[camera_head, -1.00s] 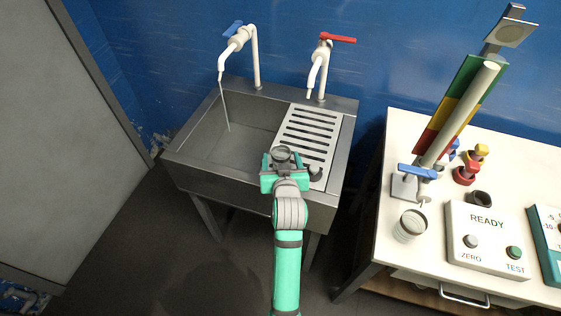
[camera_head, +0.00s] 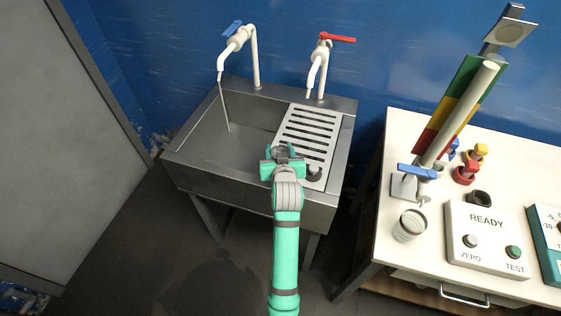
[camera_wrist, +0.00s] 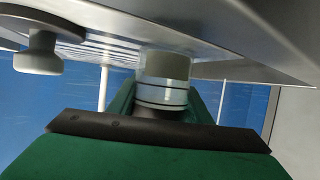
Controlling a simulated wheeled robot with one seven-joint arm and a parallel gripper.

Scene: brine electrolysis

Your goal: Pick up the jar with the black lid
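The jar with the black lid (camera_wrist: 163,88) is in the middle of the wrist view, which looks upside down. Its greyish body and pale band show, and the dark lid is partly hidden behind my gripper's front edge. In the head view its dark top (camera_head: 282,154) shows at the front left edge of the slotted drainboard. My gripper (camera_head: 281,153) is at the jar, with one green finger on either side of it. The fingers are apart and look open; contact with the jar is not clear.
The steel sink (camera_head: 180,152) has its slotted drainboard (camera_head: 318,122) on the right. A dark-topped knob-like thing (camera_head: 315,173) stands close to the right of my gripper. A blue-handled tap (camera_head: 238,42) and a red-handled tap (camera_head: 320,65) stand behind. A white table (camera_head: 388,235) is farther right.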

